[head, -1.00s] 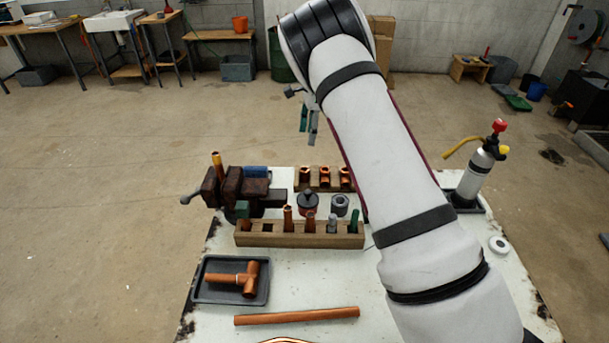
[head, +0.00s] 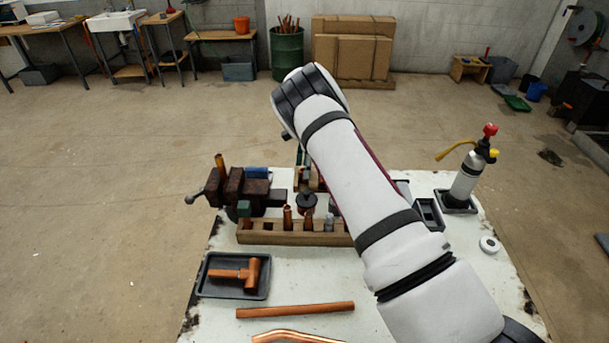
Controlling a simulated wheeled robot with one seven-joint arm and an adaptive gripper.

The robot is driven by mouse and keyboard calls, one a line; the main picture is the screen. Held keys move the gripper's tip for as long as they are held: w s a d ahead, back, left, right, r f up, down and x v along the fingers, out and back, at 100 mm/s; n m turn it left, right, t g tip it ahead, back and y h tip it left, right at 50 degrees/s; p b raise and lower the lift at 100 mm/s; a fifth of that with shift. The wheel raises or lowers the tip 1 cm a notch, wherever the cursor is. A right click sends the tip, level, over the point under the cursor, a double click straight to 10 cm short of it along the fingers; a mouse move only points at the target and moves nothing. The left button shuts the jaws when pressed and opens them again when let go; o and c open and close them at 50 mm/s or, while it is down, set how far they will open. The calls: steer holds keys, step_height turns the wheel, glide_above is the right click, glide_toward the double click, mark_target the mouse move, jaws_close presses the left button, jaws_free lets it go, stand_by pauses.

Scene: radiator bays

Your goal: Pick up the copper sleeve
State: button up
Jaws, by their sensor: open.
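A wooden rack (head: 268,238) on the white bench holds upright pieces in its holes. Among them are a taller copper piece (head: 287,217) and a shorter copper piece (head: 309,222). I cannot tell for certain which one is the copper sleeve. A grey metal piece (head: 329,222) stands to their right. My gripper (head: 300,158) shows only in part, below the arm's far end, over the back of the bench near a rear rack of copper fittings (head: 303,177). Its jaws are open. My arm hides the right end of the front rack and much of the rear rack.
A dark red vise (head: 240,187) with a copper tube stands at the left. A black tray (head: 210,288) holds a copper tee (head: 248,272). A straight copper pipe (head: 295,310) and a bent one (head: 297,336) lie in front. A torch bottle (head: 468,180) stands right.

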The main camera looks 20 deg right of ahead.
steer(key=shift+a+f, duration=0.1)
steer(key=shift+f, duration=0.45)
steer(key=c, duration=1.1)
step_height(320, 180, up, 10)
steer(key=b, duration=0.2)
steer(key=s+a+r+n+g+h, duration=0.1)
steer(key=s+r+n, duration=0.1)
steer(key=s+n, duration=0.65)
steer(key=s+a+r+n+g, duration=0.1)
steer(key=s+a+r+n, duration=0.1)
steer(key=s+n, duration=0.65)
steer(key=shift+w+r+n+p, duration=0.2)
steer(key=shift+w+r+n, duration=0.2)
steer(key=shift+r, duration=0.45)
steer(key=shift+w+r+n+p, duration=0.25)
steer(key=shift+r+n, duration=0.15)
steer(key=shift+r, duration=0.4)
steer(key=shift+w+r+n+p, duration=0.15)
steer(key=shift+w+r+n, duration=0.25)
steer(key=shift+r, duration=0.45)
